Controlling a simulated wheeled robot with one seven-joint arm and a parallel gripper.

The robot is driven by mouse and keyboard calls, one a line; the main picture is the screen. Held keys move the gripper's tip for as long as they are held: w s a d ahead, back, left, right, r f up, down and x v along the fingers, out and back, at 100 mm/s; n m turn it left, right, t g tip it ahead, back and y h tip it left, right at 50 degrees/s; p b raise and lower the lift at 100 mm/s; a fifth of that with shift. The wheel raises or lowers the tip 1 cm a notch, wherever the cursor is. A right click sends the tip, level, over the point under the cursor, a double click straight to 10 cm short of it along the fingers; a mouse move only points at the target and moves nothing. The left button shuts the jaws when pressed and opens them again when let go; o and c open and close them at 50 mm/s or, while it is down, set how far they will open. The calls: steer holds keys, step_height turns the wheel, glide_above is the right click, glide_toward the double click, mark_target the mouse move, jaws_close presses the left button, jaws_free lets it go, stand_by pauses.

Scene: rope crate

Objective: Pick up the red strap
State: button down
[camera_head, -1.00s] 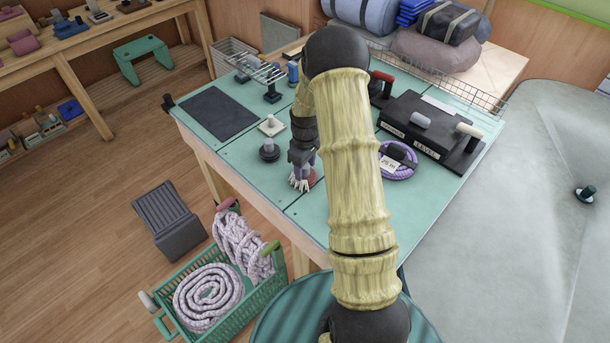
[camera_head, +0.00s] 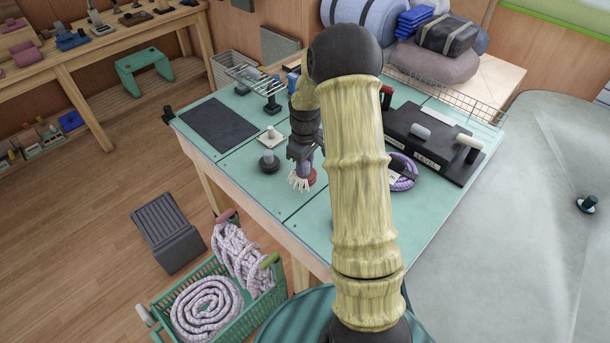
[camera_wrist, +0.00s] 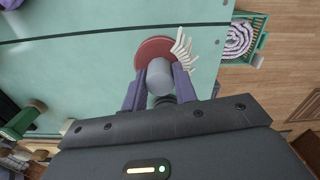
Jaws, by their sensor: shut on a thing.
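The red strap (camera_wrist: 153,51) shows in the wrist view as a flat round red piece with a grey cylindrical knob (camera_wrist: 160,75) standing on it. White fringe-like strips (camera_wrist: 183,50) stick out at its right side. In the head view only a small red part of it (camera_head: 312,178) shows beside the white strips. My gripper (camera_wrist: 160,90) is shut on the grey knob, one purple-grey finger on each side. In the head view my gripper (camera_head: 303,165) is low over the green table (camera_head: 285,205). I cannot tell whether the red piece is clear of the tabletop.
A dark round piece with a grey knob (camera_head: 268,163) and a pale square piece (camera_head: 271,136) stand left of my gripper. A purple rope coil (camera_head: 403,184) and a black box (camera_head: 440,135) are at right. A green crate with ropes (camera_head: 245,315) is on the floor.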

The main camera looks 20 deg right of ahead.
steer(key=shift+r, duration=2.05)
steer(key=shift+r, duration=0.1)
